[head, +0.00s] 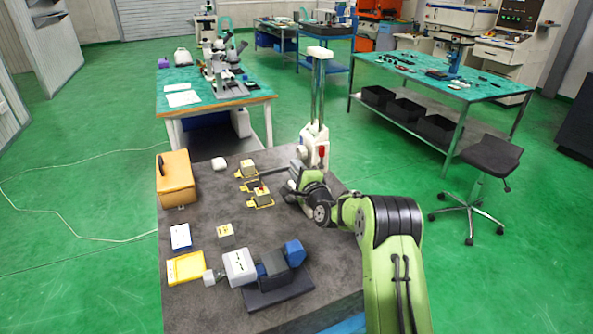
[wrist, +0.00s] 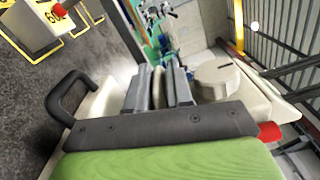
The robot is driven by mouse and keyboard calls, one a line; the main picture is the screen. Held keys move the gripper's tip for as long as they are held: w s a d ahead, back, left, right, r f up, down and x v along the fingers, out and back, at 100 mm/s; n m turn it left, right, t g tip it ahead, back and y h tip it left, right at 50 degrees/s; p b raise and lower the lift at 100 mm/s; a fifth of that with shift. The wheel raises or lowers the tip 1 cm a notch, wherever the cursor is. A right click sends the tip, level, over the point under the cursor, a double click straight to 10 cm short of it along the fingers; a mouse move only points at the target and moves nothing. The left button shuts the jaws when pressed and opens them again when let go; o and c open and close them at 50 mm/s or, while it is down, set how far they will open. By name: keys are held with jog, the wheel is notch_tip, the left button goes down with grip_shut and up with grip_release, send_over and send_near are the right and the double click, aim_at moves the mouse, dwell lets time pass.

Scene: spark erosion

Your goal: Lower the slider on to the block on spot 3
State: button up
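The cream slider (head: 314,145) with a red knob sits low on the upright column (head: 318,90) of a gauge at the back right of the grey table. My gripper (head: 299,178) is at its front. In the wrist view my gripper's two grey fingers (wrist: 160,86) stand close together with a narrow pale part between them, which appears to be part of the slider (wrist: 222,82). One block (head: 247,169) sits on a yellow-edged spot left of the gripper. Another block (head: 261,194), with something red on top, sits nearer. I cannot read which is spot 3.
An orange box (head: 175,178) stands at the table's left. A stool (head: 485,165) stands right of the table.

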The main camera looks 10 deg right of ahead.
jog(key=o, duration=0.3)
jog(key=shift+f, duration=0.55)
jog(key=shift+r, duration=0.1)
jog(key=s+d+b, duration=0.1)
jog(key=s, duration=0.4)
jog(key=s+d+b, duration=0.1)
jog(key=s+b, duration=0.1)
jog(key=s, duration=0.3)
jog(key=s+d+b, duration=0.1)
jog(key=s, duration=0.4)
jog(key=shift+s+r, duration=0.15)
jog(key=shift+s, duration=0.1)
